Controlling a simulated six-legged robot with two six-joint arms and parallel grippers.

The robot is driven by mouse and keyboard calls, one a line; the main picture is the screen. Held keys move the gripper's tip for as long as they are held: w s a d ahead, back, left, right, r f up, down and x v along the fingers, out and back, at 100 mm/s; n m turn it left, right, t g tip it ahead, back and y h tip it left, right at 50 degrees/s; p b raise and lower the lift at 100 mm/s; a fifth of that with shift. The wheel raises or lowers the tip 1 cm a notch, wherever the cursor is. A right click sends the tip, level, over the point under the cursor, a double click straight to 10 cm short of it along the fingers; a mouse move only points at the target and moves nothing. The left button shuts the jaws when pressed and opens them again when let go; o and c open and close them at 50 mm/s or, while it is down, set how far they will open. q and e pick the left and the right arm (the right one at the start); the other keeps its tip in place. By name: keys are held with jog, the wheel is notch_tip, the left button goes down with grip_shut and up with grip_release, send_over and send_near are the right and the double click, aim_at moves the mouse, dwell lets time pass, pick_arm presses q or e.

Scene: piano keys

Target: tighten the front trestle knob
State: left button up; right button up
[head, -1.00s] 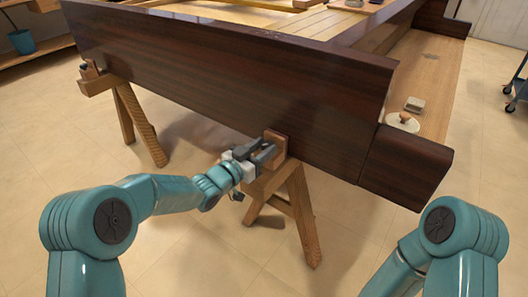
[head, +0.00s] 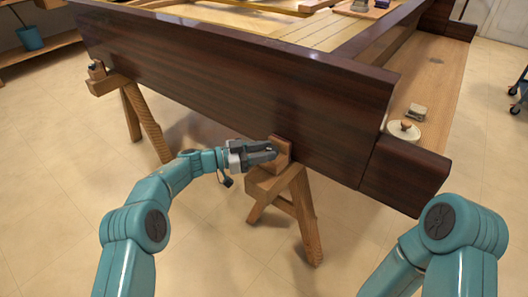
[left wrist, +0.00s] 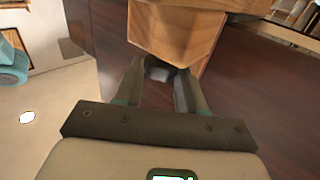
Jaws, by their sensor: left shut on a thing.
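The front trestle (head: 275,188) is wooden and stands under the near corner of the dark piano case (head: 235,85). A wooden block (head: 284,152) on its top stands against the case side. My left gripper (head: 270,152) reaches this block from the left. In the left wrist view, the gripper (left wrist: 160,80) has its two fingers on either side of a small dark knob (left wrist: 158,72), just below the wooden block (left wrist: 178,32). The gripper is shut on the knob, which the fingers mostly hide in the head view. My right gripper is out of the head view; only its arm shows.
A second trestle (head: 130,105) stands at the far left, with a small dark knob on its block. A round light tin (head: 404,130) and a small block (head: 416,111) lie on the wooden ledge at right. The floor in front is clear.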

pick_arm(q)
jog(key=shift+r, duration=0.15)
dwell(0.3)
jog(key=o, duration=1.1)
jog(key=shift+t, duration=0.3)
